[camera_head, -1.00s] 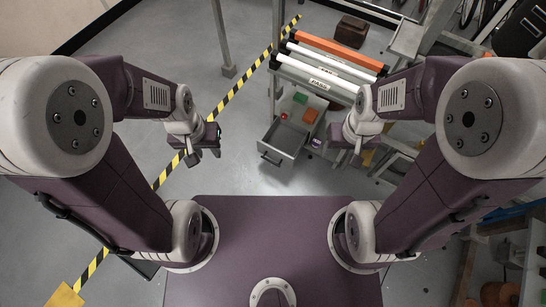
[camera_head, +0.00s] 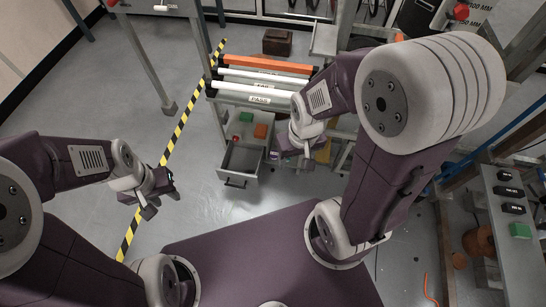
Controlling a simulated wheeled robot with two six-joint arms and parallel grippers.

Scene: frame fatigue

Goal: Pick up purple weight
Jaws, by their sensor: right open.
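A small purple object (camera_head: 274,154), perhaps the purple weight, shows at the right rim of the open grey drawer (camera_head: 242,161); it is too small to make out well. My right gripper (camera_head: 294,155) is beside it on the right, seen from above, and is open. The arm and wrist hide part of the area there. My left gripper (camera_head: 161,203) hangs over bare floor left of the drawer. Its fingers are apart with nothing between them.
A green block (camera_head: 246,117) and an orange block (camera_head: 260,131) lie on the cabinet behind the drawer. Orange and white rollers (camera_head: 265,65) cross above it.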

